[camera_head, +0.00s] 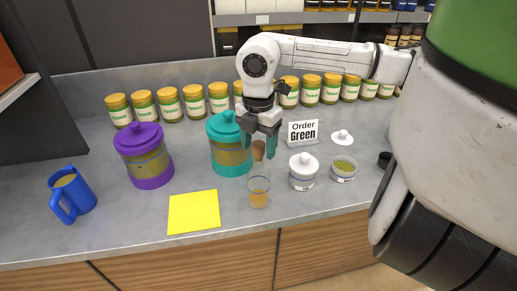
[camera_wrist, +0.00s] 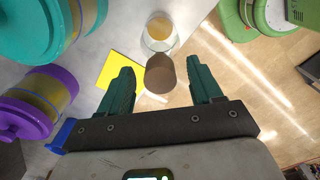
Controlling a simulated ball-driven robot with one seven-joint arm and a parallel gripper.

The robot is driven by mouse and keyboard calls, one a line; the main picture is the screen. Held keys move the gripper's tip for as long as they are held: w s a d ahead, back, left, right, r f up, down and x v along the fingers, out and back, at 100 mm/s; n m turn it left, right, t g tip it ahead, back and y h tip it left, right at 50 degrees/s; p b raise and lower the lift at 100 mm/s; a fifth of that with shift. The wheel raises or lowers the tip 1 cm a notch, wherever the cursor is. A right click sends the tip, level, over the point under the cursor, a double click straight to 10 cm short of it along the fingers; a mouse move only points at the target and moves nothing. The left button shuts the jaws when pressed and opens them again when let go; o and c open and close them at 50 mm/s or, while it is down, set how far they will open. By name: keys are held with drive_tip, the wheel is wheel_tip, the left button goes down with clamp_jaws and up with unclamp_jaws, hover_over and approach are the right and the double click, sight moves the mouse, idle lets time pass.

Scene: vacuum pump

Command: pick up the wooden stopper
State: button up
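The wooden stopper (camera_head: 259,151) is brown and upright at the top of a small glass vessel (camera_head: 258,190) with amber contents. I cannot tell how deep it sits in the mouth. My gripper (camera_head: 259,146) points down over it, one green finger on each side. In the wrist view the stopper's brown round end (camera_wrist: 160,74) shows between the spread fingers of my gripper (camera_wrist: 160,66), with a gap on both sides. The gripper is open and holds nothing. The glass vessel (camera_wrist: 159,32) shows just beyond the stopper.
A teal lidded jar (camera_head: 230,150) stands close behind the vessel at left, a white lidded jar (camera_head: 303,172) close at right. A yellow sheet (camera_head: 194,211) lies at front left. A purple jar (camera_head: 143,157), blue mug (camera_head: 72,194) and order sign (camera_head: 303,131) stand farther off.

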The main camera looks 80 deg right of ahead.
drive_tip(key=c, duration=1.1)
drive_tip(key=shift+o, duration=0.2)
